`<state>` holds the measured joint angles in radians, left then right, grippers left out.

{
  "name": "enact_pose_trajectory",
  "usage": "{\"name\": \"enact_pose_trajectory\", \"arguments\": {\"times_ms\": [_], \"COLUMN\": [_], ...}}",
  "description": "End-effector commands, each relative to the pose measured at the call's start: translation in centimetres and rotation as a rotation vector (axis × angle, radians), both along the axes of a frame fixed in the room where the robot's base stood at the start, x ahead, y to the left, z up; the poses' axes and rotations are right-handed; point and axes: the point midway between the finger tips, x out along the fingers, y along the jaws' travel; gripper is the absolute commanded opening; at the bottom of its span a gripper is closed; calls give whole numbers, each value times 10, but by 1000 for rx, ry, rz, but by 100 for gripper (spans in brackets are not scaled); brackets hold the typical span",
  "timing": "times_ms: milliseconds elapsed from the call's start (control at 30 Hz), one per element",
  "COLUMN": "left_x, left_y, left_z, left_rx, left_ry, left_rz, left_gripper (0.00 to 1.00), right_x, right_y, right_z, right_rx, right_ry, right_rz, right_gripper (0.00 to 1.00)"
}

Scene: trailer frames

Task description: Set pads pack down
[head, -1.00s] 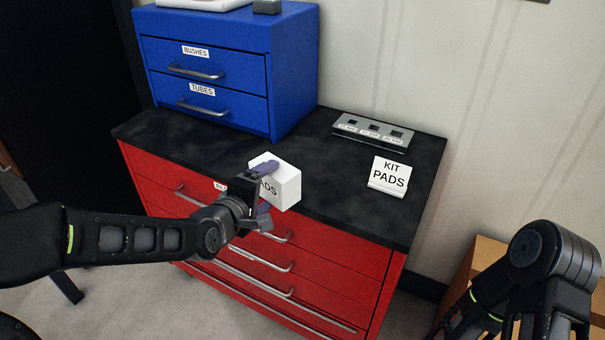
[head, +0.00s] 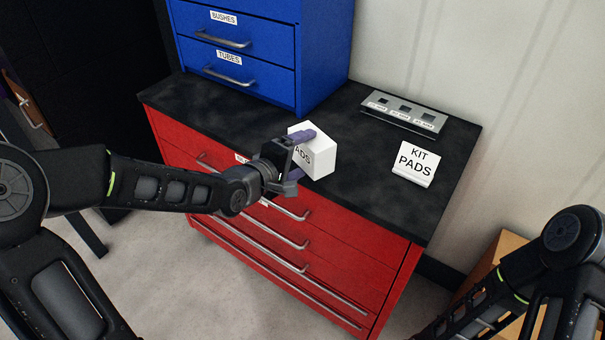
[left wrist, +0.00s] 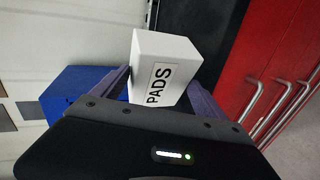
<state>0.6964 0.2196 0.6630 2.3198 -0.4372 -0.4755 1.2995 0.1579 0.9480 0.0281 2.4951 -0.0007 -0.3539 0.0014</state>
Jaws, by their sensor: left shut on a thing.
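The pads pack is a white box (head: 322,161) with a "PADS" label, which also shows in the left wrist view (left wrist: 175,58). My left gripper (head: 305,154) is shut on it, with one purple finger on each side. In the head view the box appears in front of the black worktop (head: 366,180) of the red drawer cabinet, near its front edge. I cannot tell whether it touches the top. A white "KIT PADS" sign (head: 414,164) stands on the worktop to the right of the box. The fingers of my right gripper are out of view.
A blue drawer unit (head: 270,50) stands at the back left of the worktop. A grey slotted block (head: 404,111) lies at the back right. The worktop around the sign is clear. Red drawers (head: 330,255) with bar handles are below. A brown box (head: 493,262) stands at right.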

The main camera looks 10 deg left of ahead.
Motion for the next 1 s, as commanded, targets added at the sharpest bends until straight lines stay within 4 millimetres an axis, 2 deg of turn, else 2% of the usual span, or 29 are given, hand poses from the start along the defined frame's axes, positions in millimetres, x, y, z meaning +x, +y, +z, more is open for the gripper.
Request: {"name": "enact_pose_trajectory", "arguments": {"times_ms": [100, 400, 700, 1000], "left_x": [0, 0, 0, 0], "left_y": [-1, 0, -1, 0], "left_z": [-9, -11, -45, -47], "left_rx": [-1, -1, -2, 0], "left_ry": [-2, -2, -1, -2], "left_rz": [-1, 0, -1, 0], "left_gripper": [37, 37, 37, 37], "right_x": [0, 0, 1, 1], "right_y": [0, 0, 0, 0], "right_z": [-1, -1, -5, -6], "right_rx": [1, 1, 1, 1], "right_ry": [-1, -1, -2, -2], "right_rz": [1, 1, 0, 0], "right_gripper": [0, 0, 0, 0]}}
